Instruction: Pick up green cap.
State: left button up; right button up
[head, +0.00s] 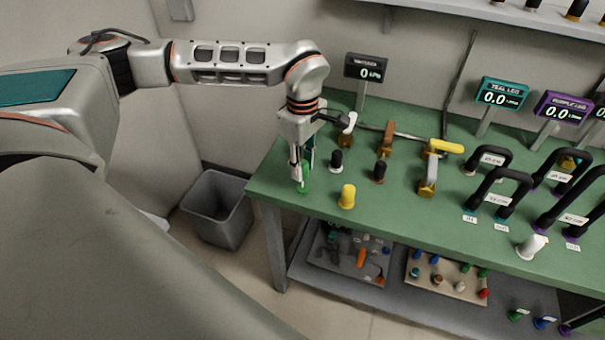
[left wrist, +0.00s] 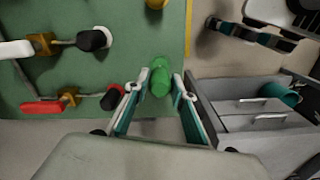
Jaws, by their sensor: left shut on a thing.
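The green cap (head: 304,186) is at the left front corner of the green table, between the fingertips of my left gripper (head: 301,176), which points down. In the left wrist view the green cap (left wrist: 160,78) shows between the two fingers of the left gripper (left wrist: 161,84), with both fingertips against its sides. The gripper is shut on the cap. The fingers hide part of it in the head view. I cannot tell whether the cap touches the tabletop. My right gripper is not in view.
A yellow cap (head: 347,196) stands just right of the gripper, and a black-topped fitting (head: 336,160) is behind it. Valves and pipes fill the table's right side. A grey bin (head: 218,207) stands on the floor left of the table (head: 300,211).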

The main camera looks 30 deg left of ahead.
pick_arm(q)
notch_tip(320, 180, up, 16)
jog(key=shift+f+p, duration=0.2)
jog(key=shift+p, duration=0.25)
jog(key=shift+r, duration=0.1)
notch_tip(320, 180, up, 4)
jog(key=p, duration=0.5)
send_over(303, 162)
jog(key=shift+s+r, duration=0.1)
jog(key=shift+r, duration=0.1)
dwell(0.4)
jog(key=shift+r+p, duration=0.55)
jog(key=shift+r, duration=0.95)
